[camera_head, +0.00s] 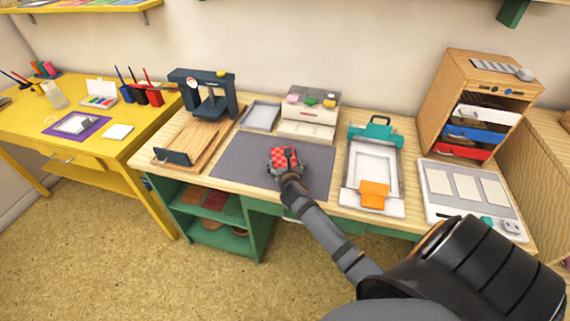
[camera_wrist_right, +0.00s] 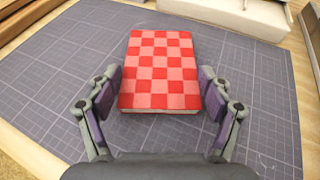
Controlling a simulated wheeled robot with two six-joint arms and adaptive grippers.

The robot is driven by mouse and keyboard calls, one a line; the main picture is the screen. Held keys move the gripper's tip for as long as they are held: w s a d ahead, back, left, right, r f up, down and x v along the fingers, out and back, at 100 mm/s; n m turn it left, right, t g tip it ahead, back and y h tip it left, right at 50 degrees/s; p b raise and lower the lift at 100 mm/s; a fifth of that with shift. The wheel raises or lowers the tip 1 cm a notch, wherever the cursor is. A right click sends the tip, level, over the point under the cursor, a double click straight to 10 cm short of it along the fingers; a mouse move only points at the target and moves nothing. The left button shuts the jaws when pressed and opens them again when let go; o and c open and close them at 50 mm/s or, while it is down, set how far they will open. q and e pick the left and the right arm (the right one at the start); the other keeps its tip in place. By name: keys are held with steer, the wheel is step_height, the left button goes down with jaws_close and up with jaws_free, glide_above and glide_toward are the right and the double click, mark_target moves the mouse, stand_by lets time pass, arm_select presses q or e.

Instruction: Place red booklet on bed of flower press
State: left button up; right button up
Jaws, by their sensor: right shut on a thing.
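My left gripper is not in view.
The grey mat (camera_head: 240,160) is otherwise clear. A wooden board (camera_head: 190,145) lies in front of the press. A grey tray (camera_head: 261,116) and a white box (camera_head: 308,120) stand behind the mat. A white frame with a teal handle (camera_head: 380,129) is to the right.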

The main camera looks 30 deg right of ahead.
steer(key=o, duration=1.2)
steer(key=shift+f, duration=0.15)
steer(key=shift+c, duration=0.2)
